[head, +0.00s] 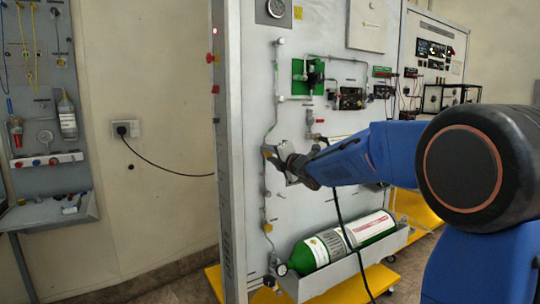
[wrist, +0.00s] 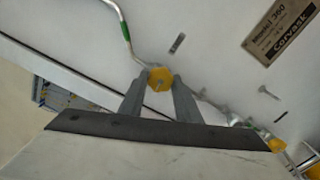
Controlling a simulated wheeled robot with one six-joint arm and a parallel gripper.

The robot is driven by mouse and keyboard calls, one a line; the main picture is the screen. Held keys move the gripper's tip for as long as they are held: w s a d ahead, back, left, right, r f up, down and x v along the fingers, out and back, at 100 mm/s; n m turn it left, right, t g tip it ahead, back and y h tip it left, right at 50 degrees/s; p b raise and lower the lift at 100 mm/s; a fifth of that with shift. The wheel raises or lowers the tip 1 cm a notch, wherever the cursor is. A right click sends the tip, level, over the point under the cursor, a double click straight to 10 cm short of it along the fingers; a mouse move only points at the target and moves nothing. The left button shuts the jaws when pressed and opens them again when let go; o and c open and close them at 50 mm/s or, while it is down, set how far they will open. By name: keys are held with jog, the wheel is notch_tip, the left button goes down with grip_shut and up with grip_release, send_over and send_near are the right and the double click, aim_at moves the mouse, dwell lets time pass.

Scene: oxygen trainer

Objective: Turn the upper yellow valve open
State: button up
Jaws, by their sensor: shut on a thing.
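The upper yellow valve (wrist: 160,77) shows in the wrist view as a yellow knob on a thin metal pipe on the pale panel. My gripper (wrist: 161,88) has a finger on each side of it and is shut on it. In the head view my gripper (head: 272,154) reaches the left part of the trainer panel from the right, and it mostly hides the valve there. The lower yellow valve (head: 267,227) sits further down the same pipe. It also shows in the wrist view (wrist: 277,145) at the lower right. The knob's exact turn angle is hard to tell.
A green oxygen cylinder (head: 345,240) lies in a grey tray (head: 350,269) below my arm. A black hose (head: 348,235) hangs in front of it. The panel's edge post (head: 228,150) stands just left of the pipe.

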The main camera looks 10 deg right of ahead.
jog(key=n, duration=0.4)
jog(key=shift+f+n, duration=0.25)
jog(key=shift+n, duration=0.05)
jog(key=n, duration=0.3)
jog(key=shift+n, duration=0.3)
jog(key=n, duration=0.4)
jog(key=shift+d, duration=0.1)
jog(key=shift+n, duration=2.2)
jog(key=o, duration=1.1)
jog(key=shift+c, duration=0.2)
jog(key=shift+d, duration=0.1)
